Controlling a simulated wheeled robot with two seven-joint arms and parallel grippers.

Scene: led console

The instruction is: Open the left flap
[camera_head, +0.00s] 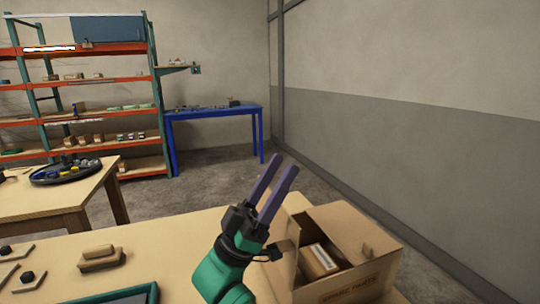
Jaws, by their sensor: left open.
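An open cardboard box (335,292) with dark lettering on its front stands on the near wooden table at the lower right. A smaller brown carton (318,262) lies inside it. My right gripper is out of view.
The near table (185,238) also bears small wooden blocks (100,257) and a dark green-edged tray (125,295) at the left. Another table (60,197) with a round black tray (66,171), a shelf rack (85,80) and a blue bench (212,112) stand farther back.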

